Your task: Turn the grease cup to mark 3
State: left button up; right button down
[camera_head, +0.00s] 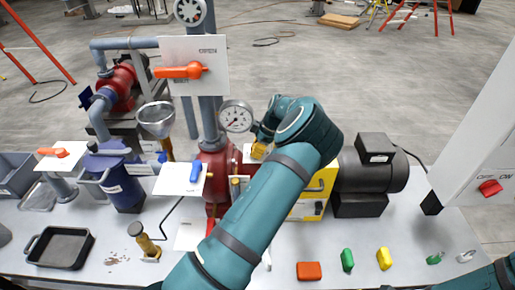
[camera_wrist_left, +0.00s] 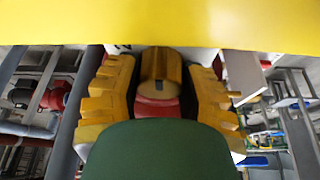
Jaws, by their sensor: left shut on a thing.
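The grease cup (camera_wrist_left: 160,68) shows in the left wrist view as a brass-coloured round cap with a small dark mark, above a red base. My left gripper (camera_head: 259,150) has its yellow ridged fingers on both sides of the cap, shut on it. In the head view, the gripper is at the red pump (camera_head: 217,170), mostly behind my teal arm. The cup cannot be made out there, and no mark numbers are readable in either view. My right gripper is out of view; only part of a teal arm shows at the lower right.
A grey motor (camera_head: 373,172) sits to the right. An orange-handled valve (camera_head: 181,71), a funnel (camera_head: 156,120) and a blue-handled valve (camera_head: 196,172) crowd the left. Small coloured pieces and a black tray (camera_head: 60,248) lie in front.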

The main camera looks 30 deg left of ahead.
pick_arm(q)
jog(key=shift+s, duration=0.1)
jog(key=o, duration=1.2)
jog(key=shift+a+f, duration=0.1)
jog(key=v, duration=1.2)
